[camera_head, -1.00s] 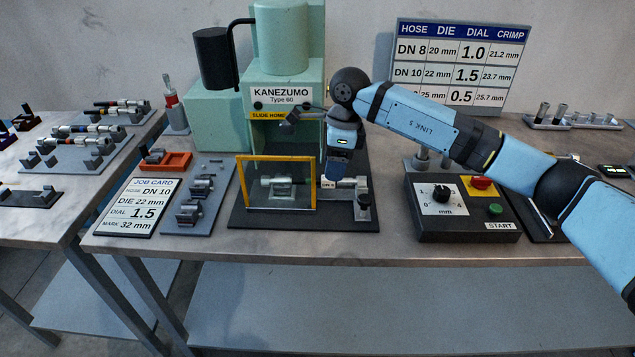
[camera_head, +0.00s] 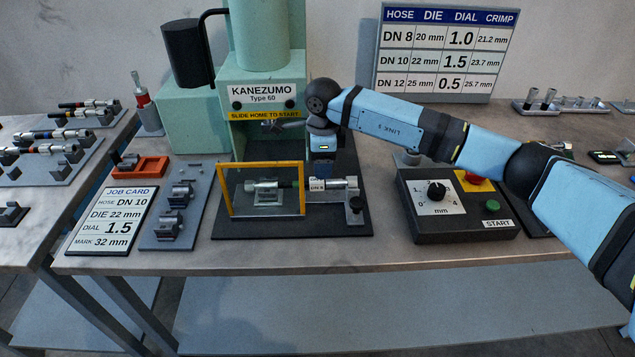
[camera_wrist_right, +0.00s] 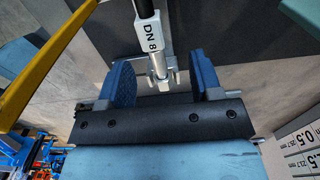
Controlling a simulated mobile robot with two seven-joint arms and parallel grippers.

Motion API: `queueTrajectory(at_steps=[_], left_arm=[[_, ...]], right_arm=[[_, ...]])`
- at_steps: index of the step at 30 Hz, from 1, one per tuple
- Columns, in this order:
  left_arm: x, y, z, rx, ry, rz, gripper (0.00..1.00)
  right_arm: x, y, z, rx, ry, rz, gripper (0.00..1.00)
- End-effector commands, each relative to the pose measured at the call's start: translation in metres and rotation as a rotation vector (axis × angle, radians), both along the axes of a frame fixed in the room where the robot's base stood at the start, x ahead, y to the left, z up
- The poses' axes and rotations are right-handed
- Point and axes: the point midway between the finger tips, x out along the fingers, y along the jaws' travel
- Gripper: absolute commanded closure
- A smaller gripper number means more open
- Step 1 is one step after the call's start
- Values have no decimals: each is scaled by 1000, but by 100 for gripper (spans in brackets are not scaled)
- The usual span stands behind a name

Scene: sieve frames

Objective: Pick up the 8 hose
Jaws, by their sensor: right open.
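The hose tagged DN 8 (camera_head: 318,184) lies level across the press, its left metal end behind the clear guard and its right end at a small holder. Its white tag and metal fitting also show in the right wrist view (camera_wrist_right: 152,36). My right gripper (camera_head: 321,172) points down at the hose from above or just behind it. In the wrist view its two blue fingers (camera_wrist_right: 162,82) are open, one on each side of the hose's fitting, with gaps showing. Contact is not visible. My left gripper is not in view.
The yellow-framed guard (camera_head: 222,192) stands close to the left of my right gripper. The green press (camera_head: 262,70) rises behind. A control box (camera_head: 455,225) with dial and buttons is to the right. A job card (camera_head: 112,220) and die rack (camera_head: 160,230) are left.

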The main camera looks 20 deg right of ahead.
Motion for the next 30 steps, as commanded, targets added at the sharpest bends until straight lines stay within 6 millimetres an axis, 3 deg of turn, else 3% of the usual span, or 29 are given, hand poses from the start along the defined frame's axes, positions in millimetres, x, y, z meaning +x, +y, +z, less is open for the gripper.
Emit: queueTrajectory(at_steps=[5,13,20,23,28,30], left_arm=[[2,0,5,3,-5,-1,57],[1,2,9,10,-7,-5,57],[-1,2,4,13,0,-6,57],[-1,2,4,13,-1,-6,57],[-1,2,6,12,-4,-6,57],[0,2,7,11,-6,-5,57]], right_arm=[[-2,5,-11,0,4,1,41],[-5,13,-49,1,3,0,41],[-4,13,-53,0,0,1,41],[-5,13,-53,0,1,1,59],[-4,13,-53,0,1,1,98],[-4,13,-52,1,0,1,100]])
